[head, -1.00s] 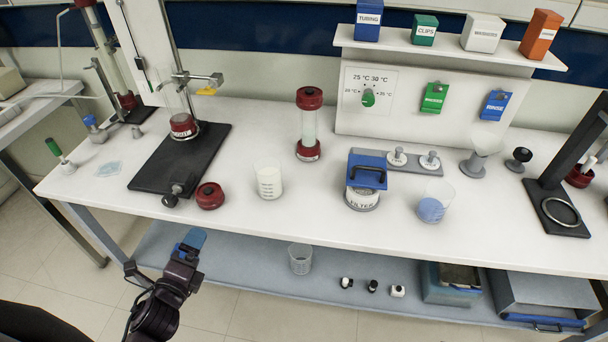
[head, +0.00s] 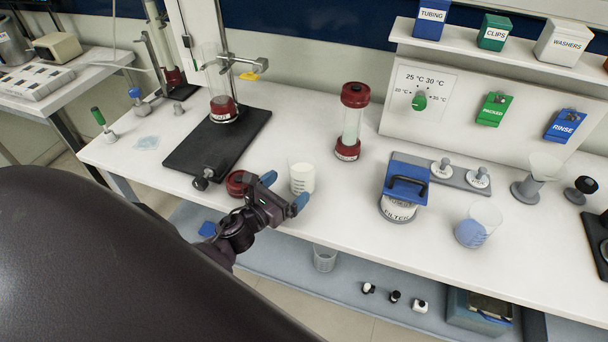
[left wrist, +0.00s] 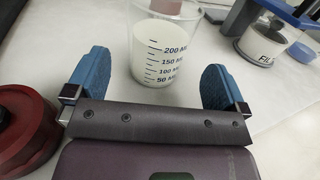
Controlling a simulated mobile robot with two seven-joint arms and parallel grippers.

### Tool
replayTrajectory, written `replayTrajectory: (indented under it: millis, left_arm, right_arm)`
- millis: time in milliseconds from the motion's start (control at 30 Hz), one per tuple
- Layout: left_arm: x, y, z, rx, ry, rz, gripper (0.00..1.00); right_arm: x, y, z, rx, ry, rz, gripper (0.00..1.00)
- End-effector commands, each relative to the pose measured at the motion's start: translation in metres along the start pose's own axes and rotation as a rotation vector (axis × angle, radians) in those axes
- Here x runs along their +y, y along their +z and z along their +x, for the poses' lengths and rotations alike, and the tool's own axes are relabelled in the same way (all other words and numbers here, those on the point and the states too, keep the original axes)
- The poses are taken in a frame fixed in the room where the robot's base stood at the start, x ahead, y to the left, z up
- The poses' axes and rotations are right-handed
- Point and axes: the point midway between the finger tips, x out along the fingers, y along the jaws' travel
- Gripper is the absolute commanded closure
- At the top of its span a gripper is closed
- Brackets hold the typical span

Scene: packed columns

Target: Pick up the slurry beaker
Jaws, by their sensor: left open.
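The slurry beaker, a clear graduated beaker of white liquid (head: 302,178), stands upright near the front edge of the bench. It also shows in the left wrist view (left wrist: 165,52), where its lower part lies between the blue fingertips, with gaps on both sides. My left gripper (head: 284,191) is open and empty, its fingers pointing at the beaker from the front left. In the left wrist view, the gripper (left wrist: 155,80) shows no finger touching the glass. My right gripper is not in view.
A red cap (head: 236,182) lies close beside my left gripper. A red-ended column (head: 351,122) stands behind the beaker. The blue-handled filter (head: 398,209) and a beaker with blue contents (head: 478,226) stand to the right. An empty beaker (head: 325,259) is on the lower shelf.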

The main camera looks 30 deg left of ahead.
Motion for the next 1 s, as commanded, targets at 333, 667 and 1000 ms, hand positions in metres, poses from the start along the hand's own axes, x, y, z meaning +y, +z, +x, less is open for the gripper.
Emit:
replayTrajectory:
  millis: [333, 667, 1000]
  left_arm:
    - [0.000, 0.001, 0.028, -0.001, 0.001, -0.002, 0.00]
    - [0.000, 0.000, 0.061, 0.001, 0.001, -0.002, 0.00]
    - [0.000, -0.001, 0.062, 0.001, 0.001, -0.002, 0.14]
  right_arm:
    - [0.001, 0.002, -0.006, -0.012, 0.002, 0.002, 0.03]
    - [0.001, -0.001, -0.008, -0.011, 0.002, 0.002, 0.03]
    - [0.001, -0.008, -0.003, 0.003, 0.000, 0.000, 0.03]
